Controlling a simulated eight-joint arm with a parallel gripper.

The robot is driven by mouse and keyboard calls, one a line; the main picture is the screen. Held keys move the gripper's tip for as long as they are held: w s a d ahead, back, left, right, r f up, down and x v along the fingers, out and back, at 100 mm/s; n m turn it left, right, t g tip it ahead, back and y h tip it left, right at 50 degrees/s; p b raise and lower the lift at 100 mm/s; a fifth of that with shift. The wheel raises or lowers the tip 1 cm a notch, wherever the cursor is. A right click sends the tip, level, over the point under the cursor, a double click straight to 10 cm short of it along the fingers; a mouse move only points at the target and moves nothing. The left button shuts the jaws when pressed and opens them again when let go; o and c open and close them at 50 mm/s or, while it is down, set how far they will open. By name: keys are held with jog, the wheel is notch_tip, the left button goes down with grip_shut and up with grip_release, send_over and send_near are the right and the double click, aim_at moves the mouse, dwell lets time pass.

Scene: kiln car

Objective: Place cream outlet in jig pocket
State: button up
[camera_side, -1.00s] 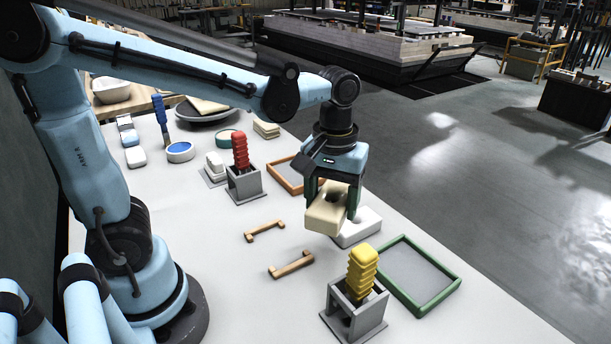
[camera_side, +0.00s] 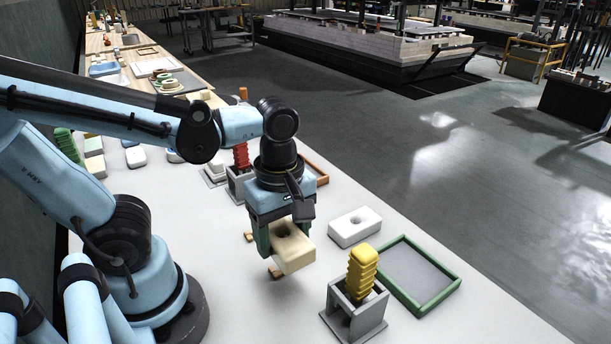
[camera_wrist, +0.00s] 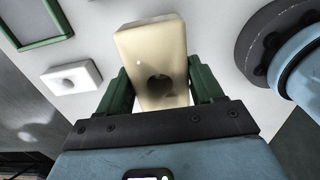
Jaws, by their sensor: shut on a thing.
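My gripper (camera_side: 282,238) is shut on the cream outlet (camera_side: 294,251), a thick cream block with a round hole in its face. It holds the block tilted above the white table, over two small wooden handles (camera_side: 275,271) that are mostly hidden. In the wrist view the outlet (camera_wrist: 152,42) sits between the green fingers. I cannot tell for sure which thing is the jig pocket. A green rectangular frame (camera_side: 388,285) with a bare grey floor lies at right, and an orange-brown frame (camera_side: 318,165) is partly hidden behind my gripper.
A white block with a hole (camera_side: 355,227) lies right of my gripper. A grey stand (camera_side: 343,318) holds a yellow ribbed piece (camera_side: 362,271) upright in front. A red ribbed piece (camera_side: 241,157) stands behind my gripper. The table right of the handles is partly clear.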

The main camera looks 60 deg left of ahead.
jog(key=w+a+f, duration=0.1)
jog(key=a+f, duration=0.1)
jog(key=a, duration=0.1)
jog(key=w+a+f, duration=0.1)
jog(key=a+f, duration=0.1)
jog(key=a, duration=0.1)
jog(key=w+a+f, duration=0.1)
jog(key=a+f, duration=0.1)
jog(key=a, duration=0.1)
jog(key=shift+w+a, duration=0.1)
jog(key=shift+w, duration=0.05)
jog(key=shift+f, duration=1.9)
jog(key=shift+f, duration=0.2)
jog(key=o, duration=1.4)
jog(key=shift+c, duration=0.2)
jog(key=shift+r, duration=0.2)
